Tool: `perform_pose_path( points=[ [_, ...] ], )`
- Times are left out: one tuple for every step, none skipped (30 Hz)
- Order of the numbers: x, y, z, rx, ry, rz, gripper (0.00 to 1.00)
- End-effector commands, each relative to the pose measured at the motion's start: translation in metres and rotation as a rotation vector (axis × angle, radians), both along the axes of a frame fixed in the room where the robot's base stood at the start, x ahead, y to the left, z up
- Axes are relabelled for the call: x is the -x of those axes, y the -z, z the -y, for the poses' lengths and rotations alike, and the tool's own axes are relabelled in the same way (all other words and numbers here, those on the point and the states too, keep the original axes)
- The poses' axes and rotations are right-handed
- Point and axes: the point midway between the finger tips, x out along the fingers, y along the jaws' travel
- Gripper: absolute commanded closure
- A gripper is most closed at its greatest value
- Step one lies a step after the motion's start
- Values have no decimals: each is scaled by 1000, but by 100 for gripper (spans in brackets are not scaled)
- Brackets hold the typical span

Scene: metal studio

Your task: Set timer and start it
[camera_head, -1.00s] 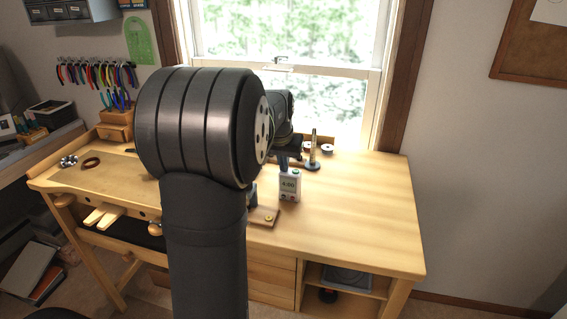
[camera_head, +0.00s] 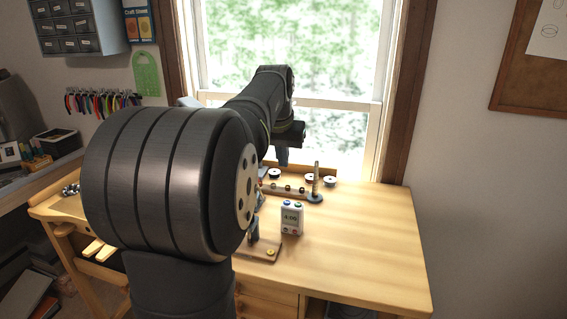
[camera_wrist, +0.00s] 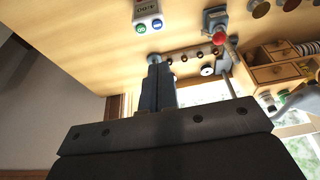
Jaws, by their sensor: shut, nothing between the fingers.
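The white timer (camera_head: 291,219) stands upright on the wooden bench. Its green display seems to start with 4:0; the last digit is too small to read surely. Buttons show on its top, and small ones below the display. In the wrist view the timer (camera_wrist: 146,10) is upside down at the top edge, partly cut off, with a blue and a green button towards me. My gripper (camera_head: 282,164) is shut and empty, above and behind the timer, apart from it. In the wrist view my gripper's fingers (camera_wrist: 157,62) lie together, below the timer in the picture.
A dark-based metal post (camera_head: 316,185) stands behind the timer to the right. A wooden block with a yellow knob (camera_head: 270,252) lies in front to the left. A red-knobbed rod (camera_wrist: 219,38) shows in the wrist view. The bench's right side (camera_head: 375,235) is clear.

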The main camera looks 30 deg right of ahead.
Motion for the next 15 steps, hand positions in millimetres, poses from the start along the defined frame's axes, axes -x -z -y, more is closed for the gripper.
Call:
perform_pose_path(
  points=[
    [0,0,0,0,0,0,100],
    [0,0,0,0,0,0,100],
    [0,0,0,0,0,0,100],
    [0,0,0,1,0,1,100],
    [0,0,0,1,0,1,100],
    [0,0,0,1,0,1,100],
    [0,0,0,1,0,1,100],
    [0,0,0,1,0,1,100],
    [0,0,0,1,0,1,100],
    [0,0,0,1,0,1,100],
    [0,0,0,1,0,1,100],
    [0,-1,0,0,0,0,100],
    [0,-2,1,-1,0,-1,100],
    [0,-3,1,-4,1,-3,100],
    [1,-6,2,-9,1,-8,100]
  ],
)
